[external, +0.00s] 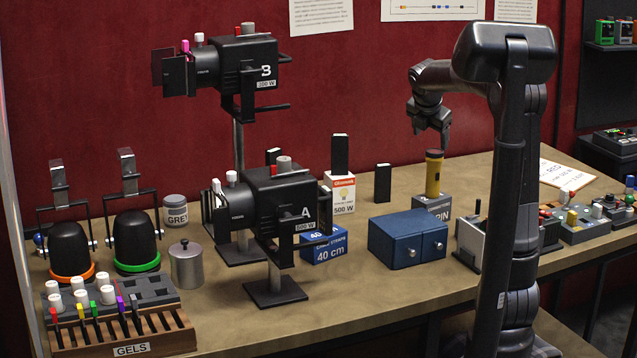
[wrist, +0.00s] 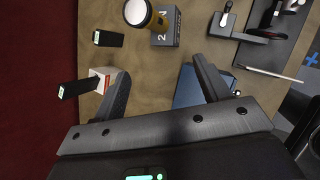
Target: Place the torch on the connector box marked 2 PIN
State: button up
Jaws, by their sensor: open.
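The torch (external: 433,176) is a yellow cylinder with a dark head, standing upright on top of the grey-blue connector box (external: 443,206). Only "PIN" of that box's label reads in the external view; in the wrist view the box (wrist: 170,27) shows a "2". The wrist view shows the torch (wrist: 158,21) from above, its pale round end towards the camera. My gripper (external: 432,136) is open and empty, just above the torch's head in the external view. In the wrist view, the torch lies beyond my spread fingertips (wrist: 160,68), apart from them.
A blue two-drawer cabinet (external: 405,238) stands in front of the connector box. A white and orange 500 W box (external: 342,195) with a black block on it and another black block (external: 383,183) stand to the left. Lamps A (external: 275,200) and B (external: 245,70) stand further left.

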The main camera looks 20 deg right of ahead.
jog(key=s+a+f+m+y, duration=0.1)
jog(key=s+a+f+m, duration=0.1)
jog(key=s+a+m, duration=0.2)
jog(key=s+a+f+m+y, duration=0.1)
jog(key=s+a+m, duration=0.3)
jog(key=s+m, duration=0.7)
jog(key=s+a+f+m+y, duration=0.2)
jog(key=s+m, duration=0.5)
jog(key=s, duration=0.6)
jog(key=shift+s+a+f+t, duration=0.2)
jog(key=shift+a+f+t, duration=0.25)
jog(key=shift+a, duration=0.8)
